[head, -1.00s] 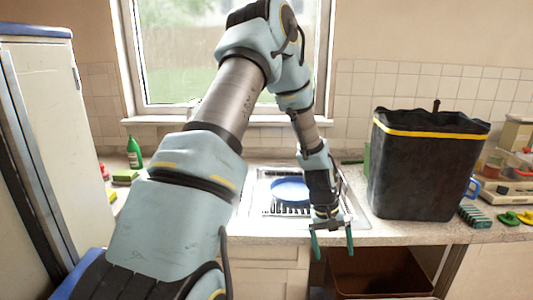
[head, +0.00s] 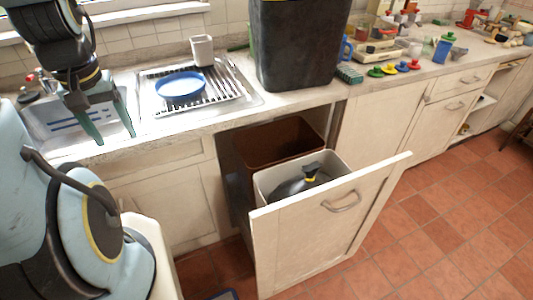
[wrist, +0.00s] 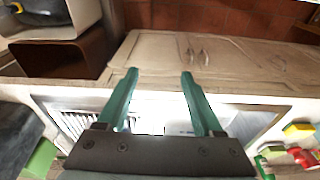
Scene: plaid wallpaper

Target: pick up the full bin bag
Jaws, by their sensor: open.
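A dark bin bag (head: 290,188) with a yellow and black tied top (head: 310,171) sits inside a pale bin (head: 268,185) in the pulled-out cabinet unit. Its lower part is hidden by the bin walls. The bag also shows at the top left corner of the wrist view (wrist: 40,18), partly cut off. My gripper (head: 112,138) is open and empty, over the counter's front edge by the sink, well left of the bag and higher. Its green fingers stand apart in the wrist view (wrist: 160,74), with nothing between them.
A brown bin (head: 283,142) stands behind the pale one, under the counter. The cabinet front (head: 330,225) juts out over the tiled floor. A large black container (head: 295,50) stands on the counter above. A blue plate (head: 180,87) lies by the sink.

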